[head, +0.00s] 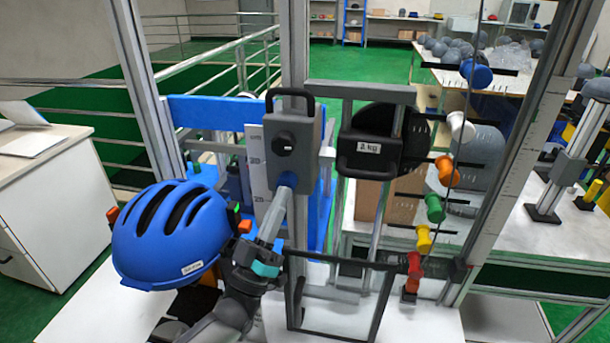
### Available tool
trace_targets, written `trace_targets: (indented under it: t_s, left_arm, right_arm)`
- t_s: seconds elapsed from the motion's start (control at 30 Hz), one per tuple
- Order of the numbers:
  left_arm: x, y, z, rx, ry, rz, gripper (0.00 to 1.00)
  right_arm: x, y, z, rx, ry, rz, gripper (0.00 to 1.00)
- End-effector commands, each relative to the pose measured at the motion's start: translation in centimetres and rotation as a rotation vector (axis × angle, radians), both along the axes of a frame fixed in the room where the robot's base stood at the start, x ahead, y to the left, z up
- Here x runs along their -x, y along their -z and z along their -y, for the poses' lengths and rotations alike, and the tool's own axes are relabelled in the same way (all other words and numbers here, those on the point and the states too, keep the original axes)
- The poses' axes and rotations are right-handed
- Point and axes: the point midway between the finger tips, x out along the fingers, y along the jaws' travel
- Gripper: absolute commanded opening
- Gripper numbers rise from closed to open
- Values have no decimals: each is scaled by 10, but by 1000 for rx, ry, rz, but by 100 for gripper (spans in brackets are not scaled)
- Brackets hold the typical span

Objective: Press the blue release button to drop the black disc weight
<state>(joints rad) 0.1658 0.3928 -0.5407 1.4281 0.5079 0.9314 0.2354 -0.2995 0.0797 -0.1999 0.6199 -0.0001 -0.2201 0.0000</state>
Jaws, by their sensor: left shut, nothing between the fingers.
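The black disc weight (412,137) hangs right of centre, partly behind a black block labelled in kg (357,160). A grey release box (293,140) with a black knob and handle is mounted on the upright to its left. The blue release button (287,179) shows at the lower edge of that box. My left gripper (281,193) comes up from below, shut and empty, its tips at the blue button. They look touching or very close; I cannot tell whether the button is pressed in. My right gripper is not in view.
A blue helmet (168,236) sits left of my left arm. Metal uprights (296,50) and a dark wire frame (338,296) stand around the tower. Coloured knobs (435,208) line a rod at right. A white cabinet (50,205) stands at far left.

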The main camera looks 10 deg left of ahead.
Motion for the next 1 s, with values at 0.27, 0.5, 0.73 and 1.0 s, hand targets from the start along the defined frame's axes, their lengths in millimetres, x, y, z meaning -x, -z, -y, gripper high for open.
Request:
trace_targets:
  t_s: [0.27,0.5,0.73,1.0]
  left_arm:
    - [-7,-4,-2,-3,-13,7,0]
    - [-10,-3,-3,-3,-14,5,0]
    - [-13,-2,-3,-2,-15,3,0]
    - [-17,-2,-2,0,-15,2,0]
  right_arm:
    - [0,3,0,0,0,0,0]
    - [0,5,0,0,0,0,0]
    - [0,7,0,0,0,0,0]
    - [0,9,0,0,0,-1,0]
